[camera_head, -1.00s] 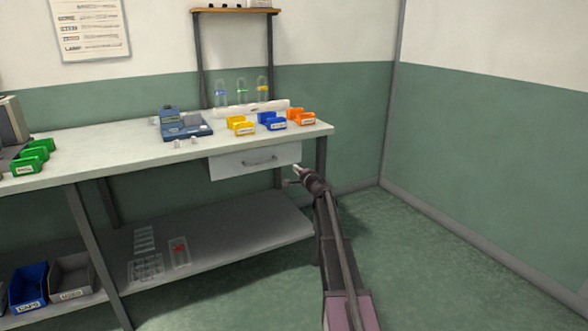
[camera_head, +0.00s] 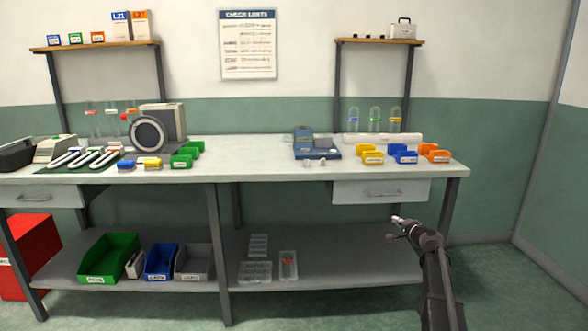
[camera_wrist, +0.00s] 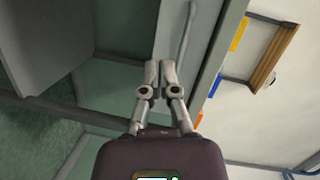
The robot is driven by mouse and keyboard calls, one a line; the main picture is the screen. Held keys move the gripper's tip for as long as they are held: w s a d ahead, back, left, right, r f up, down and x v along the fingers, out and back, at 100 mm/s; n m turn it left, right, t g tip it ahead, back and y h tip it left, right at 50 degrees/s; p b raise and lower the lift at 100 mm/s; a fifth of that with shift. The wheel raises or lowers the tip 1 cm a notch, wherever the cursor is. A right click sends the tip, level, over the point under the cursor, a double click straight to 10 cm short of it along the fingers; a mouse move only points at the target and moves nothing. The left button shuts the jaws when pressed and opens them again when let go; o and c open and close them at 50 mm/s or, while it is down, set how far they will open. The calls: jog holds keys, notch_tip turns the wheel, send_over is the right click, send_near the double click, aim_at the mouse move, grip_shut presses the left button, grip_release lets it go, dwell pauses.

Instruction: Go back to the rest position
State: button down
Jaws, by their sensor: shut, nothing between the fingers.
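My gripper (camera_head: 398,221) is in front of the right end of the workbench, just below the level of the closed drawer (camera_head: 381,191). It looks apart from the drawer and the bench. In the wrist view the two fingers of my gripper (camera_wrist: 160,66) are together with nothing between them. Beyond them the drawer's handle (camera_wrist: 187,40) shows in that view.
The workbench (camera_head: 250,160) spans the view, with a lower shelf (camera_head: 335,275). Yellow (camera_head: 369,156), blue (camera_head: 403,154) and orange bins (camera_head: 434,153) stand above the drawer. A red box (camera_head: 28,255) is at the far left. The floor right of my arm is clear.

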jog(key=s+a+f+n+g+y, duration=0.1)
jog(key=s+a+f+n+g, duration=0.35)
jog(key=s+a, duration=0.5)
jog(key=s+a+f+n+g+y, duration=0.1)
jog(key=s+a+f+n+g, duration=0.4)
jog(key=s+a, duration=0.45)
jog(key=s+a+f+n+g+h, duration=0.1)
jog(key=s+f+n+g+h, duration=0.15)
jog(key=s, duration=0.85)
jog(key=s+a+f+n+g+h, duration=0.15)
jog(key=s+f+g+h, duration=0.25)
jog(key=s, duration=0.8)
notch_tip(320, 180, up, 32)
jog(key=p, duration=3.1)
jog(key=shift+w+m+p, duration=0.35)
jog(key=shift+w+m, duration=0.1)
jog(key=shift+f, duration=0.15)
jog(key=shift+w, duration=0.1)
